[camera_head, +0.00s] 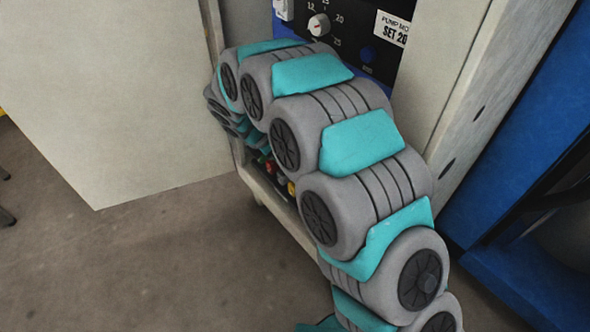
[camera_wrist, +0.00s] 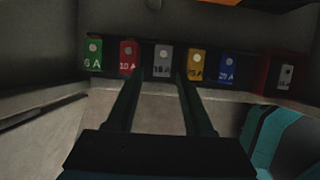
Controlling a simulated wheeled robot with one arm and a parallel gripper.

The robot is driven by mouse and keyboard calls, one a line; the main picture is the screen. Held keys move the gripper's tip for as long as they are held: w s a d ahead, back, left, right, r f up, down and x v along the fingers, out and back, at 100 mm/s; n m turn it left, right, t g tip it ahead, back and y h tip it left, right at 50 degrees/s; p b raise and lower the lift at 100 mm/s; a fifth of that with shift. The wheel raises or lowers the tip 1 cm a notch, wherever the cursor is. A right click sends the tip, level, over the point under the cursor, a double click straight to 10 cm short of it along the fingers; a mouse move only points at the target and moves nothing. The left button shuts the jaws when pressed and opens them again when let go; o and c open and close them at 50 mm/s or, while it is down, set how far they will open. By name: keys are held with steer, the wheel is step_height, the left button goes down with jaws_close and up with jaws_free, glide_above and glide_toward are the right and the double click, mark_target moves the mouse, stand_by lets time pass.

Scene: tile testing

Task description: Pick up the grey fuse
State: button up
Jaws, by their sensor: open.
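The grey fuse (camera_wrist: 163,60) sits upright in the middle of a row of fuses in the wrist view, with a pale dot and a marking on its face. My gripper (camera_wrist: 159,80) is open, its two dark fingers pointing at the row. The fingertips lie to the left and right of the grey fuse's lower part in the picture; I cannot tell whether they touch it or are still short of it. In the head view my arm hides the gripper and the grey fuse.
Left of the grey fuse are a red fuse (camera_wrist: 129,57) and a green fuse (camera_wrist: 93,54); right are a yellow fuse (camera_wrist: 195,65) and a blue fuse (camera_wrist: 227,68). A dark red block (camera_wrist: 268,75) with a pale piece stands farther right. An open cabinet door (camera_head: 110,90) is at left.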

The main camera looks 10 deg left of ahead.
steer(key=x, duration=0.3)
steer(key=b+x, duration=0.1)
steer(key=x, duration=0.3)
steer(key=shift+s+d+f, duration=0.1)
steer(key=shift+s+d, duration=0.05)
steer(key=shift+s, duration=0.05)
jaws_close()
